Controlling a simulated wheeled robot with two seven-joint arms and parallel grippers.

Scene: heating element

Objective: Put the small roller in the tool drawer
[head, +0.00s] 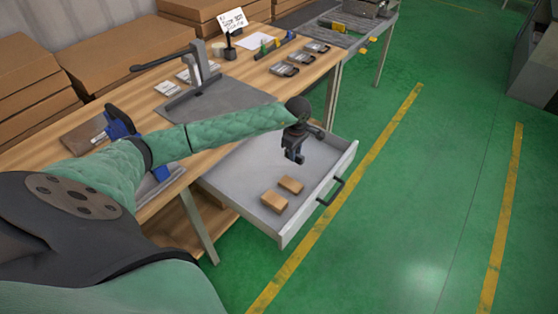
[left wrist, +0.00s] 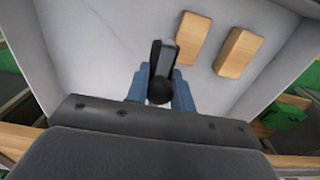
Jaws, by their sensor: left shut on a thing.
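The tool drawer (head: 238,168) is pulled out below the workbench, with its grey floor showing. It also fills most of the left wrist view (left wrist: 100,50). The head view mostly hides the roller behind the gripper. I cannot tell how far it is above the drawer floor. My right gripper is not in view.
Two wooden blocks lie in the drawer, one nearer the front (head: 274,202) and one behind it (head: 291,184). The workbench (head: 158,109) holds a lever tool (head: 200,65) and several small trays. The drawer's left floor is clear.

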